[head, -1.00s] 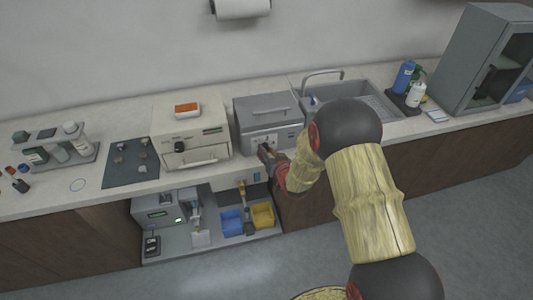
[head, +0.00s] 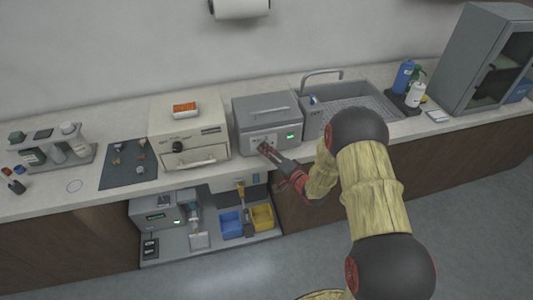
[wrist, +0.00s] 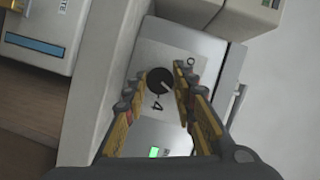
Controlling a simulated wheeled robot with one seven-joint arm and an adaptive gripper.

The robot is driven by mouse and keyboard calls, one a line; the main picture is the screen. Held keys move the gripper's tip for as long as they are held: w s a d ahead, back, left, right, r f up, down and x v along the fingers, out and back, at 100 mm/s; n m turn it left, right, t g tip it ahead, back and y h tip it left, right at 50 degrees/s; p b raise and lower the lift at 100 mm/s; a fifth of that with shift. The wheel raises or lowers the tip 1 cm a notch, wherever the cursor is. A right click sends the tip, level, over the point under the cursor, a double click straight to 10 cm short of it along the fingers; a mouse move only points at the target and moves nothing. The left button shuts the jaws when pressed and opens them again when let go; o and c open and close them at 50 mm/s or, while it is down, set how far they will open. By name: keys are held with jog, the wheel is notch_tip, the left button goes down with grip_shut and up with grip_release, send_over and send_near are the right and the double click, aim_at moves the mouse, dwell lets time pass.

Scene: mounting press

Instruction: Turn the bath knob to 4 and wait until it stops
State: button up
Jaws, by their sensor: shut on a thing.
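The grey bath (head: 266,112) stands on the counter with its lid down and a handle on top. Its front panel has a green-lit display (head: 290,137), which also shows in the wrist view (wrist: 154,152). The dark round bath knob (wrist: 160,82) sits on a pale dial plate, with a 0 at upper right and a 4 just below it in the wrist view. The exact pointer direction is too small to tell. My gripper (head: 266,149) is at the panel, shut on the knob, one finger on either side; in the head view it hides the knob.
A beige press-like unit (head: 188,120) stands close to the left of the bath, and a sink (head: 350,100) lies to the right. A dark mat (head: 118,177) with small pieces is farther left. Below, a shelf holds a blue bin (head: 231,223) and a yellow bin (head: 262,216).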

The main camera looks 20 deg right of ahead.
jog(key=m, duration=0.1)
jog(key=m+t+b, duration=0.1)
jog(key=m, duration=0.1)
jog(key=m+y, duration=0.1)
jog(key=m, duration=0.1)
jog(key=shift+f+t, duration=0.3)
jog(key=shift+t, duration=0.1)
jog(key=m+t+b, duration=0.1)
jog(key=m+t, duration=0.1)
jog(key=m, duration=0.3)
jog(key=shift+b, duration=0.35)
jog(key=shift+m, duration=0.3)
jog(key=o, duration=1.2)
jog(key=shift+c, duration=0.2)
jog(key=v, duration=1.2)
jog(key=shift+a+f, duration=0.1)
